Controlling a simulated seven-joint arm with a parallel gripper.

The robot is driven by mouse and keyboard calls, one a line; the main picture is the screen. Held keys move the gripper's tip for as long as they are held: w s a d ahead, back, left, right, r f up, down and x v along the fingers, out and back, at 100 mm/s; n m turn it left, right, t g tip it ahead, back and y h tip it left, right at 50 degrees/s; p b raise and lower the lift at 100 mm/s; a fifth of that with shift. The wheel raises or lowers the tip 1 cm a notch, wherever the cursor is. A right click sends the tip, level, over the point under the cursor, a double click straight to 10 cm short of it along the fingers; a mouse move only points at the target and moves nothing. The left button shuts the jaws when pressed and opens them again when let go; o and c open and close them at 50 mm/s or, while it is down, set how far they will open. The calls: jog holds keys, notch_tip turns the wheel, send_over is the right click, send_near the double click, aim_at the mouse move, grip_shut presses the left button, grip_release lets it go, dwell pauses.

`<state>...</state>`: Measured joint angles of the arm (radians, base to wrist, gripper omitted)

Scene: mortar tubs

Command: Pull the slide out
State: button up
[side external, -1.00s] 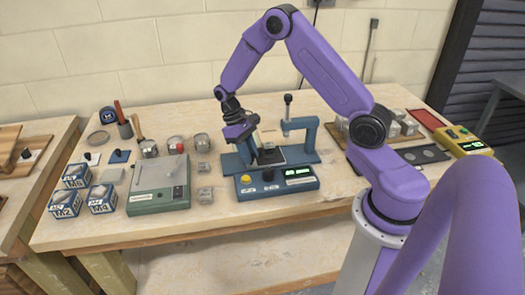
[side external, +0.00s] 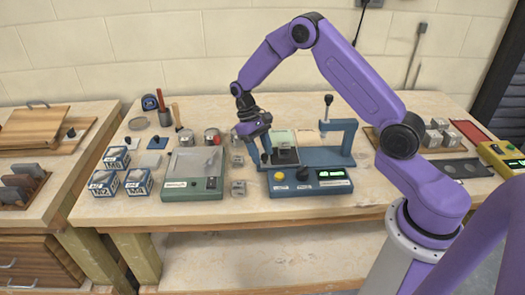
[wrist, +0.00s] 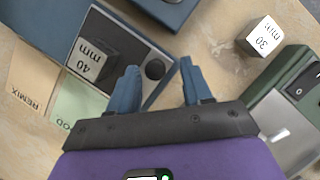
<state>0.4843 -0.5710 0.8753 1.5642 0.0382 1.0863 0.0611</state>
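The slide (side external: 288,158) is a dark plate with a blue edge, extending left from the blue press in the side view. In the wrist view the slide (wrist: 124,42) carries a grey cube (wrist: 93,62) marked 40 mm. A round black knob (wrist: 155,70) sits at its outer end. My gripper (wrist: 158,70) is open, with the knob between its fingertips and space visible on both sides. In the side view my gripper (side external: 262,154) is low over the slide's left end and hides the knob.
The press arch (side external: 350,140) stands at the right of the slide. A 30 mm cube (wrist: 262,37) and the green scale (wrist: 300,80) are close on the other side. Cards marked REMIX (wrist: 22,82) and GOOD (wrist: 75,106) lie by the slide.

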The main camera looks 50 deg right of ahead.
jog(key=v, duration=1.7)
jog(key=shift+r, duration=0.15)
jog(key=s+a+r+n+t+h, duration=0.1)
jog(key=s+a+r+n, duration=0.15)
jog(key=s+a, duration=0.5)
jog(key=s+a+r+n+t, duration=0.15)
jog(key=s+a+n, duration=0.25)
jog(key=s, duration=0.6)
jog(key=s+d+f+n+t, duration=0.1)
jog(key=s+d+f+n, duration=0.1)
jog(key=s, duration=0.8)
jog(key=s+d+f+n+t+y, duration=0.1)
jog(key=s+n, duration=0.3)
jog(key=s, duration=0.6)
jog(key=shift+d+f, duration=0.35)
jog(key=shift+f, duration=0.4)
